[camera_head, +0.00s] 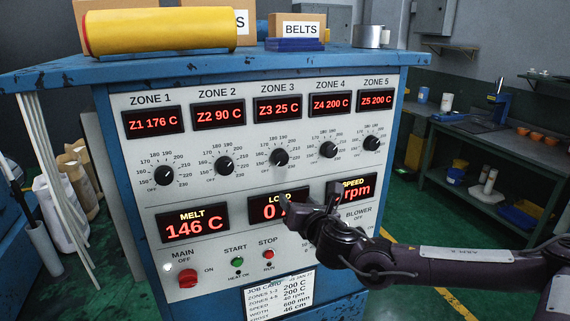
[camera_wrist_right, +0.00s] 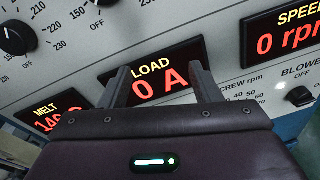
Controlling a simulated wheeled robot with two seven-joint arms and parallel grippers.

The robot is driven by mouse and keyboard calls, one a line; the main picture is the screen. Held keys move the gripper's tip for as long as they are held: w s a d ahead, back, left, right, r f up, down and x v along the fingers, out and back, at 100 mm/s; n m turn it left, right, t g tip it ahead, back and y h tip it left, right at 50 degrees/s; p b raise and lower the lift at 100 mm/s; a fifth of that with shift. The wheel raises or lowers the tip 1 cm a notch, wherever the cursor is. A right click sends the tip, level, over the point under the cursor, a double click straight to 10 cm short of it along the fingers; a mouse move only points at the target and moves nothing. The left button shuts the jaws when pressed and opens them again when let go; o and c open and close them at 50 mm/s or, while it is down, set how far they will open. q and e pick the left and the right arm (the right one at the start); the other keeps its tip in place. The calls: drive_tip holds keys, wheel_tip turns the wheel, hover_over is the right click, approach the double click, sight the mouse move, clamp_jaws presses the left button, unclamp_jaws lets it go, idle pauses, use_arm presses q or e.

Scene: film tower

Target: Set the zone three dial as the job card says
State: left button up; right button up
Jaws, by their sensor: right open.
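The zone three dial (camera_head: 279,157) is a round knob on the white panel, under the red display (camera_head: 277,107) reading Z3 25 C. Its pointer is too small to read surely. A knob cut off at the top edge of the right wrist view (camera_wrist_right: 104,2) appears to be this dial. The job card (camera_head: 279,298) at the panel's bottom shows 200 C on both zone lines; the zone numbers are blurred. My right gripper (camera_head: 322,200) is open and empty, below and right of the dial, in front of the load display (camera_wrist_right: 157,85). My left gripper is out of view.
Other zone dials (camera_head: 164,175) (camera_head: 328,150) flank the zone three dial closely. Start and stop buttons (camera_head: 237,262) sit below. A yellow roll (camera_head: 160,30) and boxes lie on the cabinet top. A workbench (camera_head: 490,150) stands at right.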

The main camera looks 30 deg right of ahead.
sight(282, 160)
wheel_tip(282, 160, up, 8)
drive_tip(key=s+a+n+t, duration=0.2)
drive_tip(key=s+n, duration=0.1)
drive_tip(key=n, duration=0.3)
drive_tip(key=p+x, duration=0.1)
drive_tip(key=x, duration=0.2)
drive_tip(key=r+p+x, duration=0.1)
drive_tip(key=p+x, duration=0.1)
drive_tip(key=x, duration=0.1)
drive_tip(key=shift+w+a+r, duration=0.1)
drive_tip(key=shift+w+a, duration=0.1)
drive_tip(key=shift+w, duration=0.05)
drive_tip(key=shift+w+d+y, duration=0.1)
drive_tip(key=shift+w+y, duration=0.3)
drive_tip(key=shift+w, duration=0.4)
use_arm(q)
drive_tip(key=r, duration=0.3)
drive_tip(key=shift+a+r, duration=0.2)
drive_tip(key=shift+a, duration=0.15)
use_arm(e)
drive_tip(key=c, duration=1)
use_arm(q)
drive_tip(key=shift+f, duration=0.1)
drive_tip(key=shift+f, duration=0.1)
use_arm(e)
drive_tip(key=shift+f, duration=0.25)
